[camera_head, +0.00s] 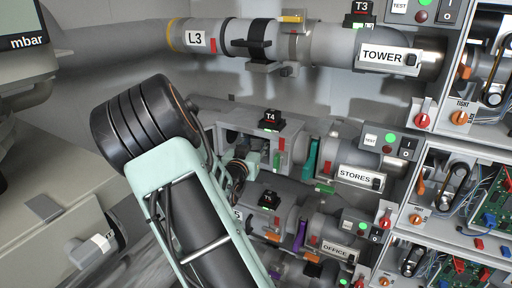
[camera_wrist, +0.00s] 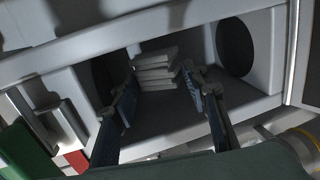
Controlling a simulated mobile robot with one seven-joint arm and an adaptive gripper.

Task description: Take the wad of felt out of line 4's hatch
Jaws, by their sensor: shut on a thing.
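The wad of felt (camera_wrist: 155,72) is a pale grey, layered block inside the opened box-shaped hatch of line 4 (camera_wrist: 262,103) in the wrist view. My gripper (camera_wrist: 158,82) reaches in through the opening, one dark finger on each side of the wad, and is shut on it. Round dark pipe mouths show at both ends of the hatch. In the head view the hatch of line 4 (camera_head: 232,142) lies beside the T4 box (camera_head: 268,119). My arm hides part of it, and the wad cannot be made out there.
The L3 pipe (camera_head: 196,40) with its TOWER label runs above. The line below, labelled OFFICE (camera_head: 335,251), runs close under. A teal ring (camera_head: 311,155) and the STORES label (camera_head: 357,176) are to the right. Switch panels and open circuit boxes (camera_head: 460,185) stand at the right.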

